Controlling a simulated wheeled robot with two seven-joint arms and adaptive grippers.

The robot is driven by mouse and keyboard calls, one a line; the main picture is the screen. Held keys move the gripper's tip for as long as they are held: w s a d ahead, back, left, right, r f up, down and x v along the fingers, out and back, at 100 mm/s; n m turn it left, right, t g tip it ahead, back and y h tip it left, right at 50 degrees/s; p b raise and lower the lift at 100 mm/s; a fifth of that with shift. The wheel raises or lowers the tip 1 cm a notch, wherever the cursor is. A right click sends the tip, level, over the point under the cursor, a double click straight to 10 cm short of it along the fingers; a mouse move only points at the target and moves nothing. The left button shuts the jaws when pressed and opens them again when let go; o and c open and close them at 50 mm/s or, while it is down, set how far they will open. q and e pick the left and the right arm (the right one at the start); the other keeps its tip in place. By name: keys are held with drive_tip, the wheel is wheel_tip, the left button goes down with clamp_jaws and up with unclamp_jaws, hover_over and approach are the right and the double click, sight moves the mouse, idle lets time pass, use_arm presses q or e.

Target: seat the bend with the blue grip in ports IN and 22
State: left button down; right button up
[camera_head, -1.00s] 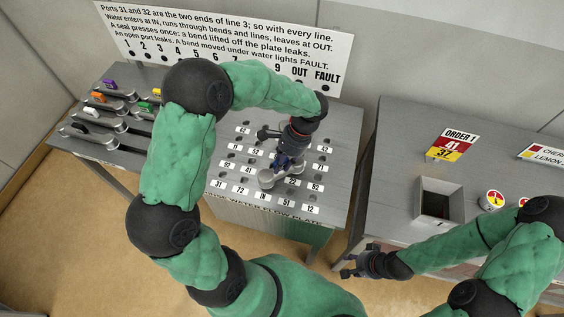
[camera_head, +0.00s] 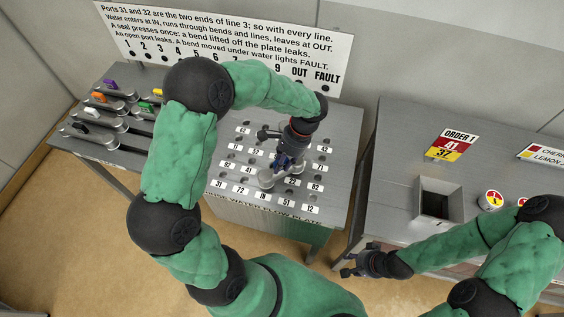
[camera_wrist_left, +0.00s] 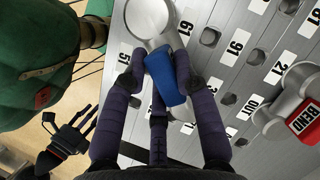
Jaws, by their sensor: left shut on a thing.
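My left gripper (camera_head: 284,163) points down over the flow plate (camera_head: 340,170) and is shut on the blue grip (camera_wrist_left: 165,78) of a silver bend (camera_wrist_left: 150,18). In the head view the bend (camera_head: 266,179) lies at or just above the plate, behind the IN label (camera_head: 262,196) and close to the 22 label (camera_head: 292,182). The ports under it are hidden, so I cannot tell whether its ends are in them. My right gripper (camera_head: 350,272) hangs empty in front of the right table, its fingers apart.
A bend with a red grip (camera_wrist_left: 306,122) sits on the plate at the right of the left wrist view. Several bends with coloured grips lie on the rack (camera_head: 110,110) at left. The right table holds an open bin (camera_head: 438,205) and an order card (camera_head: 452,145).

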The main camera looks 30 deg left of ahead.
use_arm(q)
drive_tip(key=shift+f+b, duration=0.75)
drive_tip(key=shift+f, duration=0.45)
drive_tip(key=c, duration=0.9)
unclamp_jaws()
drive_tip(key=v, duration=1.2)
drive_tip(key=shift+w, duration=0.1)
wheel_tip(320, 180, up, 8)
drive_tip(key=p, duration=0.7)
